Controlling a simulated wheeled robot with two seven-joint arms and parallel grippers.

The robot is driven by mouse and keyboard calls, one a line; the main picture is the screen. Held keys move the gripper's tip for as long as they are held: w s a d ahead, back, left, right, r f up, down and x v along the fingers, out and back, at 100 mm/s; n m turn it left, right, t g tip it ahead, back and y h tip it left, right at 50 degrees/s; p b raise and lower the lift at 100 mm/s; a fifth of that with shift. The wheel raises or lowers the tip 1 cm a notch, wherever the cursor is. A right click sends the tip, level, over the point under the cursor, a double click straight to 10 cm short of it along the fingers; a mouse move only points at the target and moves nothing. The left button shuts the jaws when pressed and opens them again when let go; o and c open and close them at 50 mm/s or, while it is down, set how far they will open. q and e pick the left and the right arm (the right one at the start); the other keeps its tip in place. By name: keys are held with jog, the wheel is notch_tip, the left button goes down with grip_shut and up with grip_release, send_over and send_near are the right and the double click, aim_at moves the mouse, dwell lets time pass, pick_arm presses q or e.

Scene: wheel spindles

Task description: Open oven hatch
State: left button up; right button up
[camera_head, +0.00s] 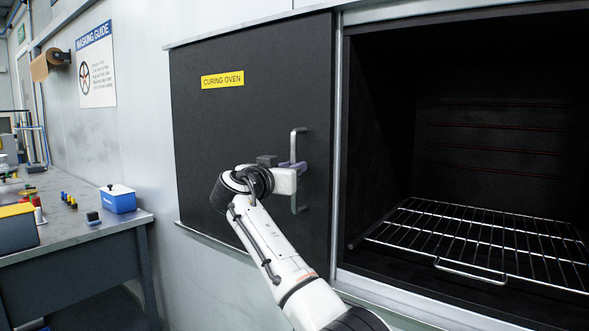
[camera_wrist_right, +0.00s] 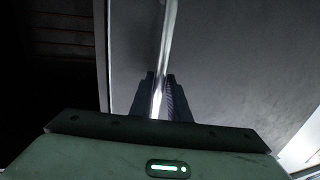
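The oven hatch (camera_head: 262,110) is a dark sliding panel with a yellow "CURING OVEN" label (camera_head: 222,80). It stands to the left of the oven opening (camera_head: 470,120), which is uncovered. A vertical metal handle (camera_head: 298,142) is near the hatch's right edge. My right gripper (camera_head: 296,168) is at the middle of the handle. In the right wrist view its two dark fingers (camera_wrist_right: 160,97) sit close on either side of the handle bar (camera_wrist_right: 168,40), shut on it. My left gripper is not in view.
A wire rack (camera_head: 480,240) lies inside the oven, with its front loop near the opening. At the left, a workbench (camera_head: 110,228) holds a blue box (camera_head: 118,198) and small coloured items. A masking guide poster (camera_head: 96,70) hangs on the wall.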

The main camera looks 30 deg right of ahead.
jog(key=o, duration=0.3)
jog(key=shift+w, duration=0.2)
jog(key=shift+s+a, duration=0.15)
jog(key=b+v, duration=0.2)
jog(key=v, duration=0.8)
jog(key=shift+s, duration=0.1)
